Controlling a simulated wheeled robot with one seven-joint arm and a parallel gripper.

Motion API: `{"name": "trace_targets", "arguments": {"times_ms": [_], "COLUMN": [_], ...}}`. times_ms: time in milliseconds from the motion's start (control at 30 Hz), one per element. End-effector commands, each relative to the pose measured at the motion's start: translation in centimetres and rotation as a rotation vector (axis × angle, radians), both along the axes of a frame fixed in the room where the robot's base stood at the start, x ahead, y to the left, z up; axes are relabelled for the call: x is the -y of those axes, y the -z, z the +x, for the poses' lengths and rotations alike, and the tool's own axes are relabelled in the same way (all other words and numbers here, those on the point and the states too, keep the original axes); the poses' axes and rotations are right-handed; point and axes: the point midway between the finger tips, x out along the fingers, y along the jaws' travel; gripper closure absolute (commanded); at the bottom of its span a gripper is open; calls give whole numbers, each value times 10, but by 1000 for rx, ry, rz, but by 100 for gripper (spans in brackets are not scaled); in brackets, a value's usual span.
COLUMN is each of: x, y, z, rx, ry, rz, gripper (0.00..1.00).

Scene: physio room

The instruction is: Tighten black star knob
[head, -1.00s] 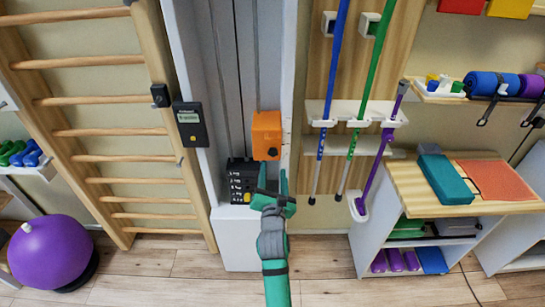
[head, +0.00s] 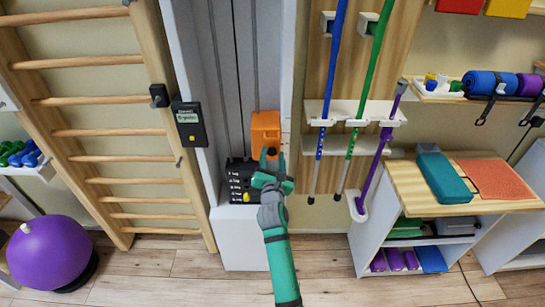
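An orange carriage block (head: 265,127) sits on the vertical rails of the white column. A small dark knob-like part (head: 271,152) shows low on its front, largely covered by my fingers; its star shape is too small to make out. My gripper (head: 272,160) is in front of the block's lower edge, fingers pointing up and spread apart, one on each side of that part. I see nothing held. Whether the fingers touch the knob cannot be told.
A black weight stack (head: 241,181) with a yellow spot stands just left of my gripper. A black display box (head: 189,124) and a small black fitting (head: 159,95) are further left. Coloured poles (head: 332,80) hang on the right. The floor (head: 335,258) in front is clear.

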Motion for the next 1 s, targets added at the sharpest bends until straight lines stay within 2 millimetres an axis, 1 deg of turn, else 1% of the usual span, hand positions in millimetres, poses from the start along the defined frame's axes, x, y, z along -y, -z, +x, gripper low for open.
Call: {"name": "trace_targets", "arguments": {"times_ms": [33,133,367,567,767,1000], "x": [-1,-1,-1,-1,0,3], "y": [0,0,0,0,0,0], "z": [0,0,0,0,0,0], "rx": [0,-1,-1,0,0,0], "ry": [-1,-1,-1,-2,-1,3], "rz": [0,0,9,68,200,423], "gripper": [70,94,94,95,95,94]}}
